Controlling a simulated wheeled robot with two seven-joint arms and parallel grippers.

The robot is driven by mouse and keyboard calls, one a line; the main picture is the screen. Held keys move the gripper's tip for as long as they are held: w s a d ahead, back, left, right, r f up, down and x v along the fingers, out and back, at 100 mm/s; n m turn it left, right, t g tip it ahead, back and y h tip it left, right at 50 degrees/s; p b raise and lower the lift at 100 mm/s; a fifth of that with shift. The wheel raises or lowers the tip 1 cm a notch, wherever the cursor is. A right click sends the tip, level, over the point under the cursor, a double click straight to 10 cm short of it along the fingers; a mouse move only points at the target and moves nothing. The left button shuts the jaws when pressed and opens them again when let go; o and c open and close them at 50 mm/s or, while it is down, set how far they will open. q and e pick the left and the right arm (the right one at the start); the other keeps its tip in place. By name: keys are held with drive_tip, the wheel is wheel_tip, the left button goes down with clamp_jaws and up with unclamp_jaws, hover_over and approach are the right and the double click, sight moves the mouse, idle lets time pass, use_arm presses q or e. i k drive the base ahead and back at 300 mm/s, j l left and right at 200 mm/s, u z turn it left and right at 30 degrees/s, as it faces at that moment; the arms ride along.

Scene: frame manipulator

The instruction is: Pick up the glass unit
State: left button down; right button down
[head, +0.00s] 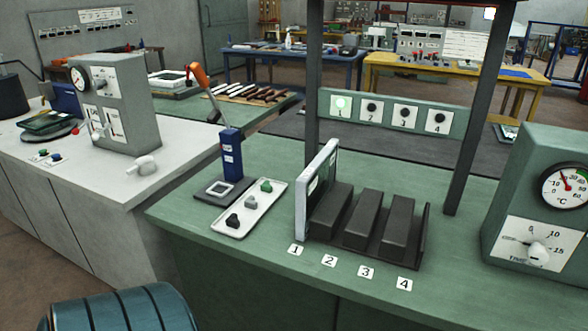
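The glass unit appears to be the flat, pale-edged panel (302,208) standing nearly upright in the head view. It stands at the left end of a dark rack (424,240), beside the label "1". Its broad face is seen almost edge-on, with small pale labels on it. Dark blocks of the rack stand to its right, and its lower right part is hidden behind them. Neither of my grippers shows in this view.
A white tray (228,229) with small parts and a blue lever press (231,155) with an orange handle stand left of the rack. A gauge box (530,190) stands right. Dark posts rise behind the rack, near a numbered panel (388,104) with lamp 1 lit.

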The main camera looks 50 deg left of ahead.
sight(311, 186)
drive_tip(key=u, duration=1.45)
